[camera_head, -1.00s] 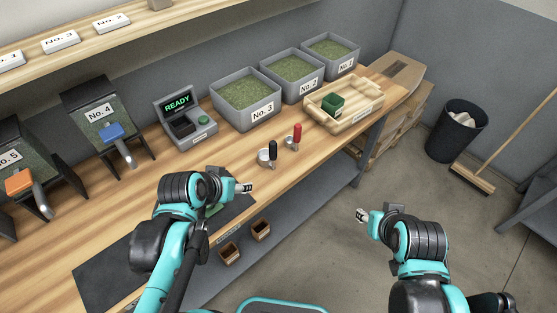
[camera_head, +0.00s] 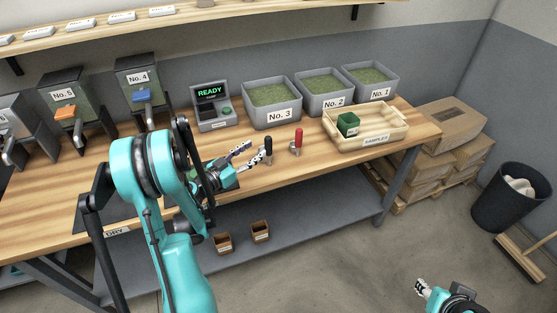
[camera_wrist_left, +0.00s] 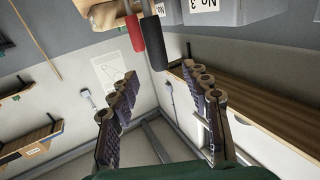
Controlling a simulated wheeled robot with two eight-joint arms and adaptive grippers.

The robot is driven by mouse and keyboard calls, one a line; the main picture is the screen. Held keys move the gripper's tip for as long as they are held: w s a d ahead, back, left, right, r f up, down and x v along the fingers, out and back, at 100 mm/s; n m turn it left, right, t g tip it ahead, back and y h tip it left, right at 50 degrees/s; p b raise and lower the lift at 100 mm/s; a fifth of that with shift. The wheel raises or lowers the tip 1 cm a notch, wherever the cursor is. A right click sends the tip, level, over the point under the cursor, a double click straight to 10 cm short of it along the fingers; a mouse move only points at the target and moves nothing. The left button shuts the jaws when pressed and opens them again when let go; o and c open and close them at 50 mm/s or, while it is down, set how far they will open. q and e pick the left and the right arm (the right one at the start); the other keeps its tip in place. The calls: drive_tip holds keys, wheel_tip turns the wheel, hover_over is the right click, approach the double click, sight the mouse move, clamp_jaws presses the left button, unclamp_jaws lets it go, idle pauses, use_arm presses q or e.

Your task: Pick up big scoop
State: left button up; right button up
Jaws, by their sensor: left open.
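The black-handled scoop, which looked the larger of two, stands on the bench with its handle (camera_head: 268,147) upright. In the left wrist view, the black handle (camera_wrist_left: 153,42) and red handle (camera_wrist_left: 134,32) lie beyond the spread fingertips (camera_wrist_left: 158,85), with nothing between the fingers. My right gripper (camera_head: 422,287) is over the floor at the lower right, away from the bench.
Bins No. 3 (camera_head: 273,120), No. 2 (camera_head: 328,105) and No. 1 (camera_head: 375,92) stand behind the scoops. A READY-display device (camera_head: 213,107) stands behind my left arm.

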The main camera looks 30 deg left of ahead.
sight(266, 144)
use_arm(q)
drive_tip(key=x, duration=0.2)
drive_tip(key=b+x, duration=0.1)
drive_tip(key=x, duration=0.1)
drive_tip(key=b+x, duration=0.1)
drive_tip(key=x, duration=0.1)
drive_tip(key=shift+w+d+f, duration=0.15)
drive_tip(key=shift+w+f, duration=0.1)
drive_tip(key=shift+f, duration=0.05)
drive_tip(key=shift+w, duration=0.55)
drive_tip(key=shift+r, duration=0.1)
clamp_jaws()
